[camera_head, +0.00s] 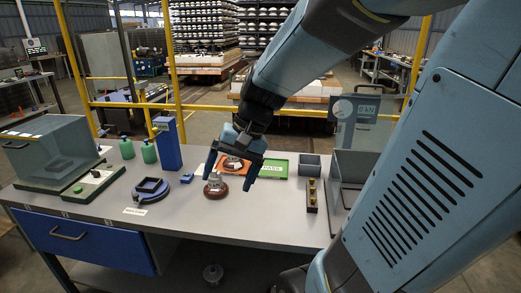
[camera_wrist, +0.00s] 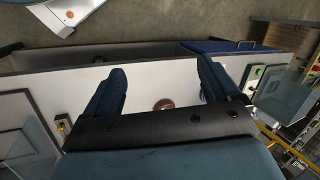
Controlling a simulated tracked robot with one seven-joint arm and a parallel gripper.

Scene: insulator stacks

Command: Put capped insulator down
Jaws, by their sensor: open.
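A brown insulator with a grey metal cap (camera_head: 215,187) stands upright on the grey bench (camera_head: 185,221). In the wrist view, a brown insulator (camera_wrist: 164,104) shows between the fingers, partly cut off by the gripper body. I cannot tell which insulator it is.
A green PASS tray (camera_head: 274,169) lies right of the red tray. A narrow holder (camera_head: 312,196) and grey bins (camera_head: 352,170) stand right. The bench front is clear.

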